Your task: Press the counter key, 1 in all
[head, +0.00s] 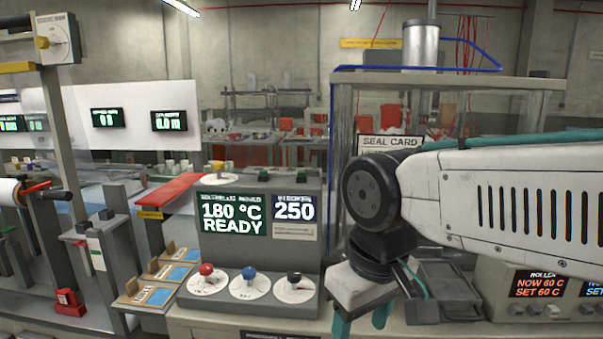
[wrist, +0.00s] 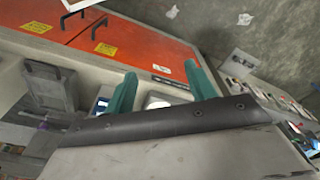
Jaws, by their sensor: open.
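My gripper (head: 361,320) points down at the bottom centre of the head view, in front of the bench, with its two green fingers apart. In the wrist view the open gripper (wrist: 162,88) spans a small pale label plate with a dark strip above it. A dark curved bar crosses in front and hides part of what lies between the fingers. I cannot tell which part is the counter key; no label naming it is readable. Two small green-lit counter displays (head: 107,117) hang on the white panel at the left.
A grey console (head: 310,185) with red, blue and black knobs stands left of my arm. A roller panel (head: 540,283) with small buttons is at the right. A seal card sign (head: 390,142) hangs behind my arm. Orange covers (wrist: 120,40) show in the wrist view.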

